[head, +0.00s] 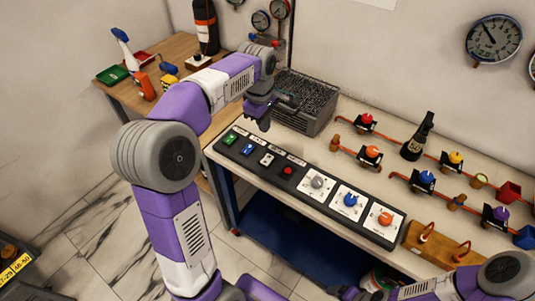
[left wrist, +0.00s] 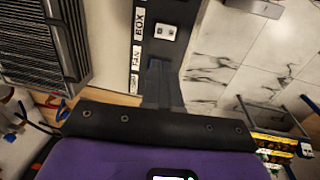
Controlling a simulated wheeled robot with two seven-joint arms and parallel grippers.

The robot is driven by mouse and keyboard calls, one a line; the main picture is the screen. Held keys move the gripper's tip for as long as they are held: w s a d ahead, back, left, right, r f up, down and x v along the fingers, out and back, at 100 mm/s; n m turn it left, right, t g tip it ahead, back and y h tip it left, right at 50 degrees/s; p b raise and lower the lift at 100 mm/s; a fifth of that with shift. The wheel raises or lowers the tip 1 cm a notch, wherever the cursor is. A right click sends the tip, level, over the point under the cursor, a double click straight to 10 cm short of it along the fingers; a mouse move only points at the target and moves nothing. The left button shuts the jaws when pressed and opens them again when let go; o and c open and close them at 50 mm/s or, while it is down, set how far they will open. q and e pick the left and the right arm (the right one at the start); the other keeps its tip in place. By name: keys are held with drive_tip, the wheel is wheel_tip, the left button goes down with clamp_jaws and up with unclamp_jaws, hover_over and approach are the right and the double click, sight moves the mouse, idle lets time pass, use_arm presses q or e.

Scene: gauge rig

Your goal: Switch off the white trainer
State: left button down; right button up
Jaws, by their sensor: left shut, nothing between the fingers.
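A long dark control panel (head: 330,199) lies along the front of the bench. At its left end are a green, a blue and a white switch (head: 266,159), then a red button. The white switch also shows in the left wrist view (left wrist: 166,31), beside a label; which way it is set is too small to tell. My left gripper (head: 264,124) is shut and empty, above and behind the panel's left part, apart from the switches. In the left wrist view its dark fingers (left wrist: 158,82) point along the panel below the white switch. My right gripper (head: 346,292) shows partly at the bottom edge.
Three knobs (head: 350,200) fill the panel's right part. A wooden table (head: 178,48) with tools is at the back left.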

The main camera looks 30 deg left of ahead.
sight(268, 156)
use_arm(q)
drive_tip(key=f+b, duration=0.1)
drive_tip(key=f, duration=0.3)
drive_tip(key=w+f+b, duration=0.1)
drive_tip(key=f+b, duration=0.1)
drive_tip(key=f, duration=0.3)
drive_tip(key=f+b, duration=0.2)
drive_tip(key=f, duration=0.3)
drive_tip(key=shift+w, duration=0.35)
use_arm(e)
wheel_tip(268, 156, down, 5)
drive_tip(key=shift+f, duration=0.15)
